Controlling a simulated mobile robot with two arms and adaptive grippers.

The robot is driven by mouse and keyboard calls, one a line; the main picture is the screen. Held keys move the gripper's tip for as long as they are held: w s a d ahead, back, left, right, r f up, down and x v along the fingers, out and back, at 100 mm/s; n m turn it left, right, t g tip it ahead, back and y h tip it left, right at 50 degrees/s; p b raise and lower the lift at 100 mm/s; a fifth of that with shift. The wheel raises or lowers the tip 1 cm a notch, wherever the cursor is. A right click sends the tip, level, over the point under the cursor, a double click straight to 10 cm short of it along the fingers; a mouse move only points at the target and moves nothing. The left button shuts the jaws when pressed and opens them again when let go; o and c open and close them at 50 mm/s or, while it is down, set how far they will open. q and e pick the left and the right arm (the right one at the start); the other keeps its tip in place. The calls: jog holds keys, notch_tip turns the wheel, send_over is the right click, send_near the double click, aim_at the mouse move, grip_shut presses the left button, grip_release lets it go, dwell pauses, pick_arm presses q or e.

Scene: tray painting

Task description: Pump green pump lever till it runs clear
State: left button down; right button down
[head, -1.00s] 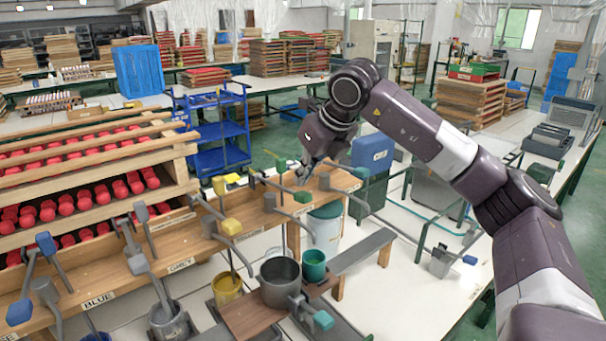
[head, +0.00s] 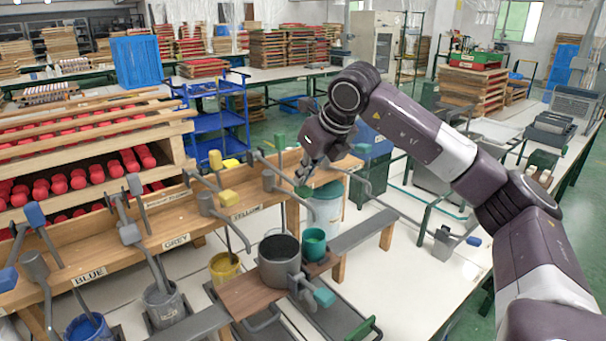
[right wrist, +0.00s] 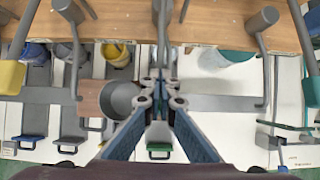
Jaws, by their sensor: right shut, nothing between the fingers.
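A green lever handle (head: 303,191) on a grey arm hangs in front of the wooden bench (head: 215,215) in the head view. My right gripper (head: 304,174) is right above this handle, shut and empty; contact cannot be told. In the right wrist view its closed fingers (right wrist: 160,84) point at the bench front. Other green handles (head: 280,141) show behind the gripper and to its right (head: 362,148). A white bucket with a teal rim (head: 325,210) stands below the bench at the right. The outflow and its colour are hidden. My left gripper is out of view.
Blue, grey and yellow levers line the bench to the left. A blue bin (head: 373,140) is behind the gripper. The white floor at right is partly clear.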

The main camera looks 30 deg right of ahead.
jog(key=shift+f+b, duration=0.9)
jog(key=shift+f, duration=0.6)
notch_tip(320, 180, up, 11)
jog(key=p, duration=0.9)
jog(key=shift+r, duration=0.1)
